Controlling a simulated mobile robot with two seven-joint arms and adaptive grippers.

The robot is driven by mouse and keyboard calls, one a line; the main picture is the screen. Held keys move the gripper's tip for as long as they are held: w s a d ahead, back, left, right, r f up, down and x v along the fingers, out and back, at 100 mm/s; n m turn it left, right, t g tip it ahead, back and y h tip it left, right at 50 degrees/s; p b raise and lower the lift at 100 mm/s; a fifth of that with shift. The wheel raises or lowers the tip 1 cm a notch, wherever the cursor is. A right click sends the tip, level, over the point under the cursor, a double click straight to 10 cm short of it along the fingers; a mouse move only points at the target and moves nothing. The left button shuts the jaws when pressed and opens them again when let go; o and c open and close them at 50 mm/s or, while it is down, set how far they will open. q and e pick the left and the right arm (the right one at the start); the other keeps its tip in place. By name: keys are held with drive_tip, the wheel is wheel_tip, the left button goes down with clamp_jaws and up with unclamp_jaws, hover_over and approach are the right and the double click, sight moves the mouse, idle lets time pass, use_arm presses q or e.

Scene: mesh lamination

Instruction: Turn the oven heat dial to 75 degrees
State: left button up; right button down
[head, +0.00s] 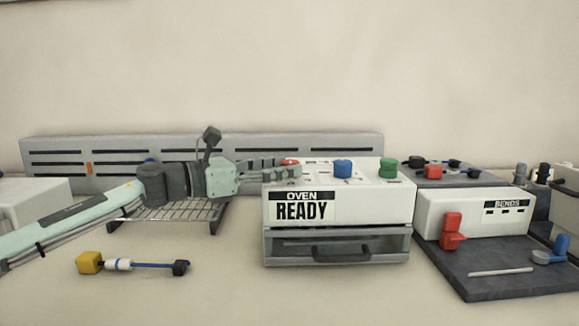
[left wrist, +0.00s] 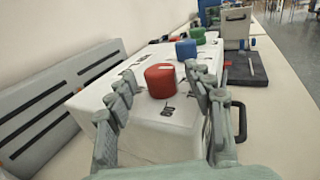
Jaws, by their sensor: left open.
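The white oven (head: 340,209) stands in the middle of the table, with a label reading "OVEN READY" and a drawer with a dark handle below. On its top are a red dial (left wrist: 160,81), a blue dial (head: 343,168) and a green dial (head: 388,167). Which one sets the heat cannot be read. My left gripper (head: 296,171) is at the oven's top left, by the red dial, which it partly hides in the head view. In the left wrist view the open fingers (left wrist: 162,100) are on either side of the red dial, with nothing clearly gripped. My right gripper is not in view.
A wire rack (head: 180,211) stands left of the oven. A tool with a yellow block (head: 90,262) lies at front left. A unit marked "BENDS" (head: 475,215) on a dark base with a red lever (head: 452,232) is to the right. A grey slotted panel (head: 85,160) runs behind.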

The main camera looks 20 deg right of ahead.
use_arm(q)
drive_tip(key=s+a, duration=0.1)
drive_tip(key=a, duration=0.8)
drive_tip(key=shift+s+a, duration=0.3)
drive_tip(key=shift+a, duration=0.05)
